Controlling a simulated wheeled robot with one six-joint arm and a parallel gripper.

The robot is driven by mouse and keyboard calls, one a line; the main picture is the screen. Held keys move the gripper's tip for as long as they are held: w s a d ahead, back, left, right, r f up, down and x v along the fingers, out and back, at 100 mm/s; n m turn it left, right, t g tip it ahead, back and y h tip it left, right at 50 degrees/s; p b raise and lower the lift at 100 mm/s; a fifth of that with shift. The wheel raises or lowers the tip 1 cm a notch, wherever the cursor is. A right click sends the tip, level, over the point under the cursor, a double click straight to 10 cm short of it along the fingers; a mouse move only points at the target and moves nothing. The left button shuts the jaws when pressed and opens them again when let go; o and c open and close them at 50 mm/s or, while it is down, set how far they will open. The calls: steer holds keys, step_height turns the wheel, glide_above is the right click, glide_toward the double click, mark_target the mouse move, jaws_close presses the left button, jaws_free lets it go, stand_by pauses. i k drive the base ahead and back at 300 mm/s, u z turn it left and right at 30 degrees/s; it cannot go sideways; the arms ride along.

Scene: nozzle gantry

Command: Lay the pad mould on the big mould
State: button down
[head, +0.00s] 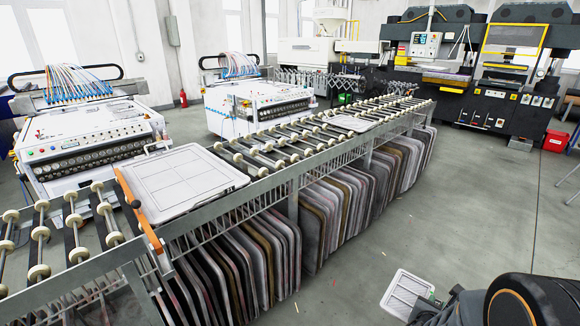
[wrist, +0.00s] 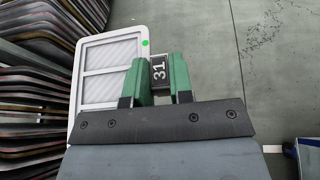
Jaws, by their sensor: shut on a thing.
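The pad mould is a small white framed panel (head: 404,293) with two ribbed windows. In the head view it is low at the right, above the floor. In the wrist view the pad mould (wrist: 108,72) extends left of my gripper (wrist: 160,70), with a green dot at its edge. The green fingers are shut on its dark tab marked 31. The big mould (head: 180,182) is a large white tray with rounded corners. It lies flat on the roller conveyor, left in the head view, well apart from my gripper. No pad mould shows on it.
The roller conveyor (head: 280,165) runs diagonally, with an orange bar (head: 138,210) beside the big mould. Another pale mould (head: 349,123) lies farther along. Many upright moulds (head: 330,215) stand underneath. White machines stand behind. The grey floor (head: 470,220) at right is mostly clear.

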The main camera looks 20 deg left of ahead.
mark_target(179, 173)
steer(key=u, duration=0.65)
steer(key=i, duration=1.25)
steer(key=u, duration=0.55)
